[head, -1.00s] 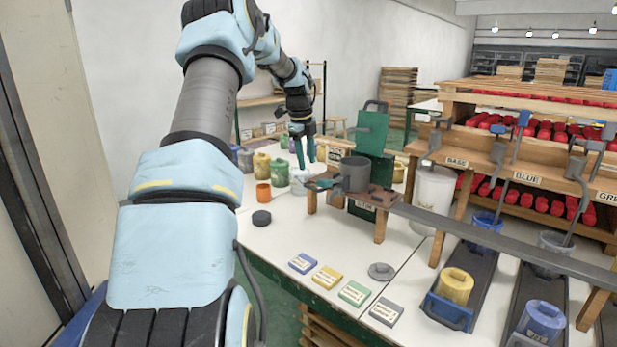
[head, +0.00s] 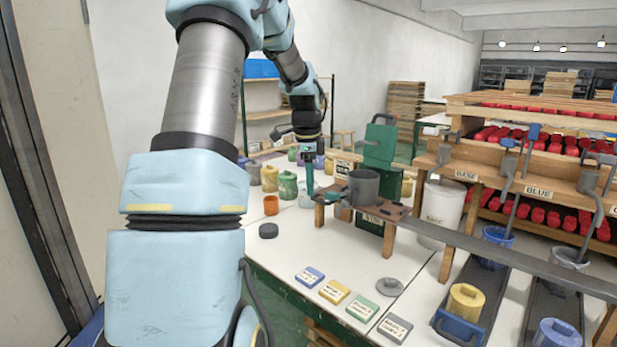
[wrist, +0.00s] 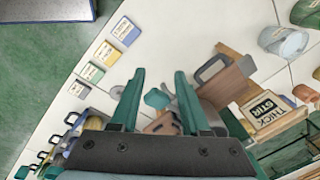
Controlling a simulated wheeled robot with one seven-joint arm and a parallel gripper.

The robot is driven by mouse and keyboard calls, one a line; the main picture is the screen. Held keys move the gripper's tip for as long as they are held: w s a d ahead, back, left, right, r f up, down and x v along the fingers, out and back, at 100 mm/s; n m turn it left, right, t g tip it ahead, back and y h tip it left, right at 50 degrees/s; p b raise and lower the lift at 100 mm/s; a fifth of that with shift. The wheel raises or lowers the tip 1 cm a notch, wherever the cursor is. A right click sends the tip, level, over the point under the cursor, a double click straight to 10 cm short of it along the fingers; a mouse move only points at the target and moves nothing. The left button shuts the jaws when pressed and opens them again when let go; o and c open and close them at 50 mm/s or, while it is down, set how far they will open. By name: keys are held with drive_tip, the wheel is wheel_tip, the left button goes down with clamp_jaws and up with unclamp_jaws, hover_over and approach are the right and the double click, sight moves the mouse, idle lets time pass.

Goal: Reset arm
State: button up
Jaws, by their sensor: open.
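My arm reaches from the front left of the head view over the white table. My gripper (head: 309,190) points down, its teal fingers seen nearly edge-on, left of the small wooden stand. In the wrist view, my gripper (wrist: 160,74) is open, its two teal fingers apart with nothing held. A small teal piece (wrist: 157,98) shows between them, apparently beyond the fingers. The grey mug (head: 364,187) stands upright on the wooden stand (head: 390,210). I cannot tell the exact gap between the fingers and the stand.
An orange cup (head: 271,204), a dark disc (head: 268,230) and several paint pots stand left of the stand. Coloured cards (head: 334,291) lie near the table's front edge. A grey rail (head: 500,257) runs right from the stand. A green upright (head: 380,145) stands behind the mug.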

drive_tip(key=s+a+f+n, duration=0.1)
drive_tip(key=s+a+n, duration=0.1)
drive_tip(key=s+n, duration=0.3)
drive_tip(key=s+a+f+n, duration=0.2)
drive_tip(key=s+n, duration=0.4)
drive_tip(key=s, duration=0.6)
drive_tip(key=s+a+f+n, duration=0.2)
drive_tip(key=s+a+n, duration=0.1)
drive_tip(key=s+n, duration=0.3)
drive_tip(key=s, duration=0.2)
drive_tip(key=shift+s+a+f, duration=0.15)
drive_tip(key=shift+s+a, duration=0.05)
drive_tip(key=shift+s, duration=0.15)
